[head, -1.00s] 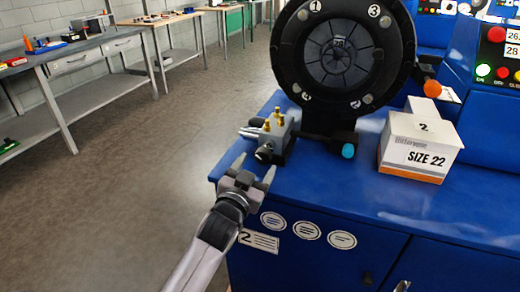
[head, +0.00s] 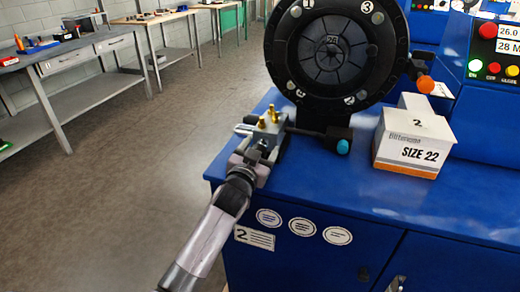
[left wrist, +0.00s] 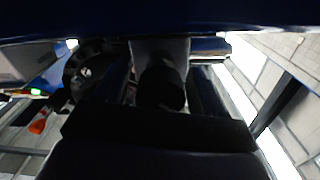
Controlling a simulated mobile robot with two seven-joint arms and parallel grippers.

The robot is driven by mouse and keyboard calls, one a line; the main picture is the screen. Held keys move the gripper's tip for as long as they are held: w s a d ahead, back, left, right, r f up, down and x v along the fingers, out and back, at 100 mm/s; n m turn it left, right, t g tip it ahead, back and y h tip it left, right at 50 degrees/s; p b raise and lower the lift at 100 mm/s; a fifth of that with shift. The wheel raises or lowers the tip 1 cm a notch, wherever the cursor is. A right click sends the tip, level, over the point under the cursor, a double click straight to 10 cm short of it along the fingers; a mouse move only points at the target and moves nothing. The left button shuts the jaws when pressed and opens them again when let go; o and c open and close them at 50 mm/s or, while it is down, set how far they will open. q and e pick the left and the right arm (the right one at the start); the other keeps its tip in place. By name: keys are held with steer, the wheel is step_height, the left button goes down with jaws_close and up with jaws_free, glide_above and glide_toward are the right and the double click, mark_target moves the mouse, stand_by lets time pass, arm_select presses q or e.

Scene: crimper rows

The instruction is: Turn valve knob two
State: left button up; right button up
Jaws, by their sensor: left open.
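The valve block (head: 270,130) is a grey metal block with brass fittings on the left edge of the blue machine bench, below the black crimper head. Its dark round knob (left wrist: 162,88) shows in the left wrist view, against the grey block face. In the head view the knob is mostly hidden by my gripper. My left gripper (head: 257,151) is open at the front of the block. In the left wrist view its dark fingers seem to lie on either side of the knob; I cannot tell whether they touch it. My right gripper is not in view.
The black crimper head (head: 335,50) with numbered marks stands behind the valve block. A teal-tipped rod (head: 342,147) sticks out right of it. A white SIZE 22 box (head: 413,140) stands on the blue bench (head: 340,205). Open floor lies to the left.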

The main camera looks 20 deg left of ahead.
arm_select(q)
steer(key=c, duration=1.1)
steer(key=shift+o, duration=0.3)
steer(key=shift+m+p, duration=0.3)
steer(key=shift+m, duration=2.2)
steer(key=o, duration=1)
steer(key=shift+o, duration=0.2)
steer(key=shift+s, duration=0.1)
steer(key=s, duration=0.7)
steer(key=shift+f, duration=0.1)
